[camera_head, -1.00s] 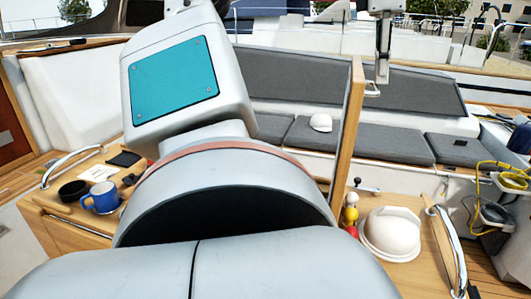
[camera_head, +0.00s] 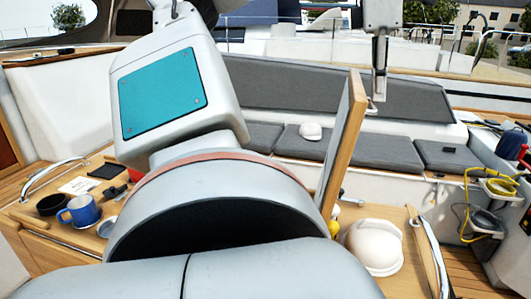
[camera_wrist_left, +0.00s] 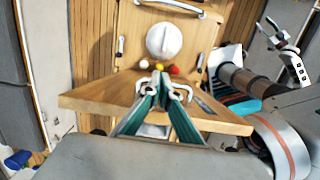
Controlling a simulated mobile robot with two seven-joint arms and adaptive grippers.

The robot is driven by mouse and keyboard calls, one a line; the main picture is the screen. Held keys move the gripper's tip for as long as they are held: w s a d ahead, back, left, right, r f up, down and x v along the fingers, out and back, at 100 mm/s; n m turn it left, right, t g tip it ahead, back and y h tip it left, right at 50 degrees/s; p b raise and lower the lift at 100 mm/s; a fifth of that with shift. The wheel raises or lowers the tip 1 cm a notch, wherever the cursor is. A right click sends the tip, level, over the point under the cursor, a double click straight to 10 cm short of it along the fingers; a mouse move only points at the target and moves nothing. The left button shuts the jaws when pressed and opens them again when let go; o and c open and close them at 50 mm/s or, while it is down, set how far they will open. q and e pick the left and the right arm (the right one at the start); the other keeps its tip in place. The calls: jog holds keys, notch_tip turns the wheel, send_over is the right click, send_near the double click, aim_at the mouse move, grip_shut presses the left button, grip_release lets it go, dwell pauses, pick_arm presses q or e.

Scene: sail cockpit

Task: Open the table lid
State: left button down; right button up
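The table lid (camera_head: 343,145) is a wooden panel standing steeply up from the table, its top leaning right in the head view. In the left wrist view the lid (camera_wrist_left: 90,102) spans the middle as a broad wooden shape. My left gripper (camera_wrist_left: 158,80) has its teal-padded fingers drawn together at the tips, close against the lid; contact is unclear. In the head view my large grey arm fills the middle, and I cannot make out the fingers. A pale jointed part at the right of the wrist view may be my right gripper; its fingers are unclear.
A white helmet (camera_head: 373,247) sits on the table right of the lid. A blue mug (camera_head: 82,210), a dark bowl (camera_head: 53,204) and small items lie on the left part. A metal rail (camera_head: 432,250) edges the right end. Grey cushioned benches (camera_head: 375,155) stand behind.

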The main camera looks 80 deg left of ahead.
pick_arm(q)
jog(key=shift+s+d+f, duration=0.1)
jog(key=shift+s+f, duration=0.15)
jog(key=shift+f, duration=0.35)
jog(key=shift+r, duration=0.55)
notch_tip(320, 180, up, 12)
jog(key=s, duration=0.1)
jog(key=shift+a, duration=0.4)
